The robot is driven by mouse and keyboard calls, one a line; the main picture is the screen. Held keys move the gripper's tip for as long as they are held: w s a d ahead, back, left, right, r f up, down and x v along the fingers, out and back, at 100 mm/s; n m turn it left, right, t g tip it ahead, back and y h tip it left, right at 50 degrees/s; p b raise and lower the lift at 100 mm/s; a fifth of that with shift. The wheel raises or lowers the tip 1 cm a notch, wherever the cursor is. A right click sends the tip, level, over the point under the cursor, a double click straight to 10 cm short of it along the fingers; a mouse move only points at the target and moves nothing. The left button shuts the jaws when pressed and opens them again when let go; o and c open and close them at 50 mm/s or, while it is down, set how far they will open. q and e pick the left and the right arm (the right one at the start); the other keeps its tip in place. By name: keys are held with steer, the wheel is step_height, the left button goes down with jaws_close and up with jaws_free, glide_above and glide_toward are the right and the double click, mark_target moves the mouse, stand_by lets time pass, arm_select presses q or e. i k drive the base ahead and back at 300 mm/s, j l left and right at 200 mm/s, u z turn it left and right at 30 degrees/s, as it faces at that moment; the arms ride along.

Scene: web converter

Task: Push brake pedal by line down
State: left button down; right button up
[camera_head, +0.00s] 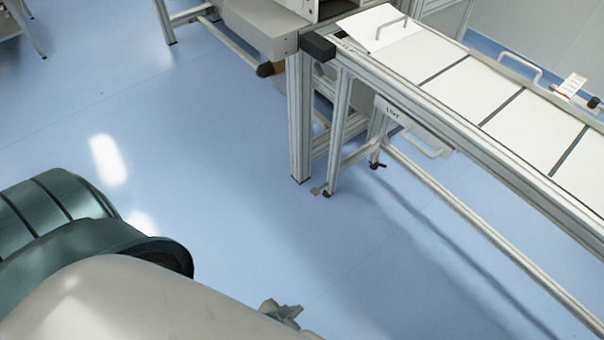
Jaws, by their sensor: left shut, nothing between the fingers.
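The line (440,60) is an aluminium-framed table with white panels, running from the upper middle to the right edge. A small grey pedal-like plate (317,190) sits low at the foot of its near-end leg, just above the floor. A dark caster or lever (377,165) shows at another leg, further right. I cannot tell for sure which is the brake pedal. My left gripper (283,311) shows as a small grey piece at the bottom middle, past my pale arm. It is shut and empty, apart from the pedal and the line. My right gripper is out of view.
A grey machine frame (299,120) stands against the line's near end. A long low rail (450,200) runs under the line. The blue floor (220,200) is clear between my arm and the legs. Handles (522,66) rise from the line's far side.

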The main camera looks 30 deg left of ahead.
mark_target(315, 191)
steer(key=i+j, duration=0.15)
steer(key=j, duration=0.2)
steer(key=i+j, duration=0.2)
steer(key=j, duration=0.15)
steer(key=i+j, duration=0.15)
steer(key=j, duration=0.2)
